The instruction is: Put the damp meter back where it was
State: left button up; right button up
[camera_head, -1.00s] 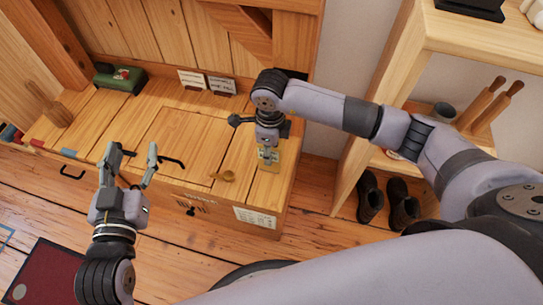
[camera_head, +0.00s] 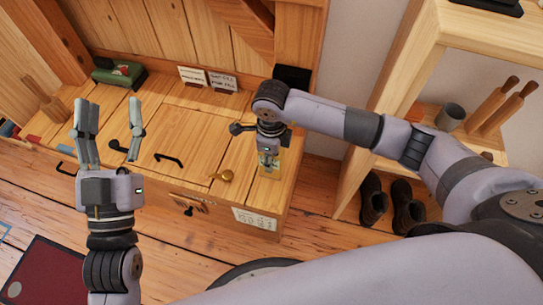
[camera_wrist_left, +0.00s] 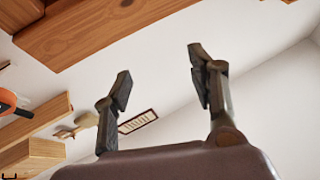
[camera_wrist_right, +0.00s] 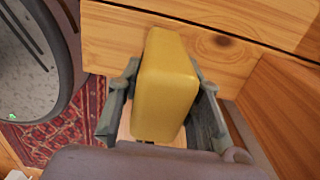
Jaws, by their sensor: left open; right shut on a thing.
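My left gripper (camera_head: 110,112) is open and empty, raised in front of the bench's left part, fingers pointing up in the picture. The left wrist view shows its spread fingers with nothing between them.
The bench top (camera_head: 190,125) carries a green case (camera_head: 119,73), two small cards (camera_head: 207,79), a dark handle (camera_head: 169,159) and a brass-coloured piece (camera_head: 222,176). A wooden shelf with boots (camera_head: 373,199) stands at right. The middle of the bench is mostly clear.

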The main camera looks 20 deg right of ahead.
jog(key=o, duration=1.2)
jog(key=shift+f, duration=0.1)
jog(key=shift+c, duration=0.2)
